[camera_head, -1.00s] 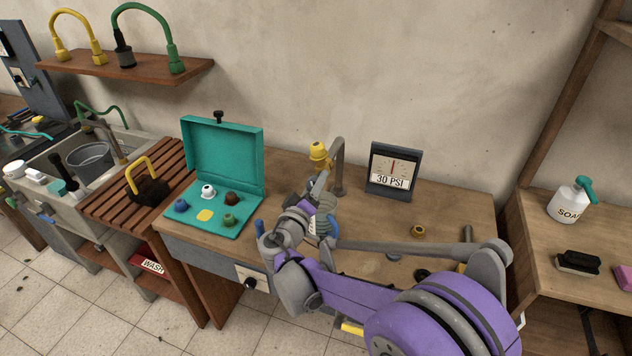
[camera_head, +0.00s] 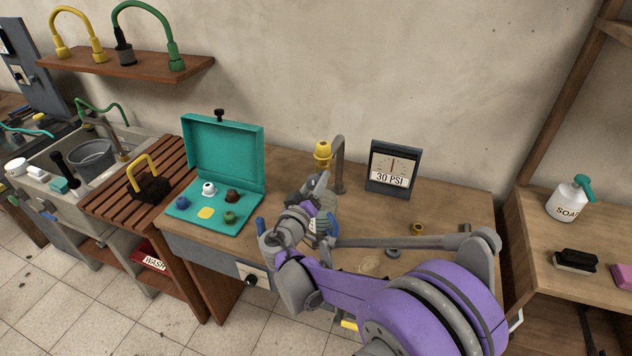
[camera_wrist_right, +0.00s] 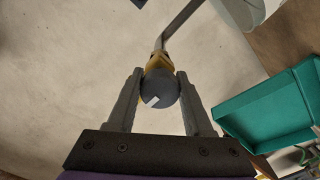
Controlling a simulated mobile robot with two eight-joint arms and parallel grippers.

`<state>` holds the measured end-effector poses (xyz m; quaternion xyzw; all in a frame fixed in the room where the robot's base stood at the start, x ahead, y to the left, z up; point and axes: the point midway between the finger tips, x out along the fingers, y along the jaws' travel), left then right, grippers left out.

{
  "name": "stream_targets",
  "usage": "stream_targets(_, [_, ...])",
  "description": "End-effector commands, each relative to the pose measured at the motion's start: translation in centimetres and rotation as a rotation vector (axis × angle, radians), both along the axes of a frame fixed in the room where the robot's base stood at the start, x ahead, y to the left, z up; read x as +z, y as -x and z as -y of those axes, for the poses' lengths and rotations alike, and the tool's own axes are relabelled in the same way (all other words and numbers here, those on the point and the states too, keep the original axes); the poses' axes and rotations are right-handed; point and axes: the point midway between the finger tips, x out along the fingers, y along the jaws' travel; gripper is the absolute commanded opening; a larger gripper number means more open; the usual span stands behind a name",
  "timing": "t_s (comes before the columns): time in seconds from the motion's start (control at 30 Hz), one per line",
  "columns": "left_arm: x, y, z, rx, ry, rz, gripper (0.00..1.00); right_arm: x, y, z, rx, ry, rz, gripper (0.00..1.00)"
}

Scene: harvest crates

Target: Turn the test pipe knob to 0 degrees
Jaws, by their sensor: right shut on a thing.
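My right gripper (camera_head: 322,182) is over the workbench, just below the yellow fitting (camera_head: 322,153) on the grey bent pipe (camera_head: 339,165). In the right wrist view its fingers (camera_wrist_right: 160,78) are shut on a dark grey round piece (camera_wrist_right: 165,86) with a white mark. The yellow fitting shows right behind this piece. I cannot tell whether the two are joined. A black knob (camera_head: 251,281) sits on a white plate on the bench's front, below and left of my gripper and apart from it. Its angle is too small to read. My left gripper is not in view.
An open teal case (camera_head: 216,141) with several coloured pieces stands left of the gripper. A gauge (camera_head: 394,170) reading 30 PSI stands behind right. My arm covers part of the bench front.

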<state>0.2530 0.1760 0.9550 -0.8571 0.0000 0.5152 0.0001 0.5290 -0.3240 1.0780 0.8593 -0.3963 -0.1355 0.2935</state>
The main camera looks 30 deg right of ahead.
Motion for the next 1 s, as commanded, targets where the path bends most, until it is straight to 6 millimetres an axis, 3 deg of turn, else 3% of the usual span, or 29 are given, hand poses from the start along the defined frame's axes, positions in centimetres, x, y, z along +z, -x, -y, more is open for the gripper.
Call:
stream_targets(0.27, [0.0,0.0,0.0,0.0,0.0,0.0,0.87,0.0,0.0,0.0,0.0,-0.003,0.001,0.0])
stream_targets(0.3, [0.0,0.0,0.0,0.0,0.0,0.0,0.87,0.0,0.0,0.0,0.001,-0.002,0.002,0.58])
stream_targets(0.43, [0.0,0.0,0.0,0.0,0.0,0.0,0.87,0.0,0.0,0.0,0.001,-0.002,0.001,0.81])
stream_targets(0.77, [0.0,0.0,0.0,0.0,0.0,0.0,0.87,0.0,0.1,-0.2,0.001,-0.001,0.0,0.81])
stream_targets(1.0, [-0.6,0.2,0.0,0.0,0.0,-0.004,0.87,-0.1,2.5,-3.1,0.005,-0.002,0.0,0.81])
